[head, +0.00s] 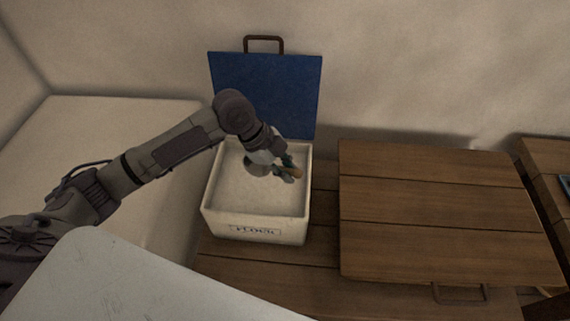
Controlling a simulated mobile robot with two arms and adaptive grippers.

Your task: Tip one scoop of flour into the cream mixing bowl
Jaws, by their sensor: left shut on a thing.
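A cream flour bin (225,217) with a "FLOUR" label stands on the wooden surface, its blue lid (265,90) tipped up and open at the back. Pale flour (240,195) fills much of the bin. The cream mixing bowl is not in view. My right gripper is not in view.
A wooden board or lid (440,210) with a handle at its front lies to the right of the bin. A pale block or counter (120,130) is at the left. A plain wall rises behind. Bare planks (255,265) lie in front of the bin.

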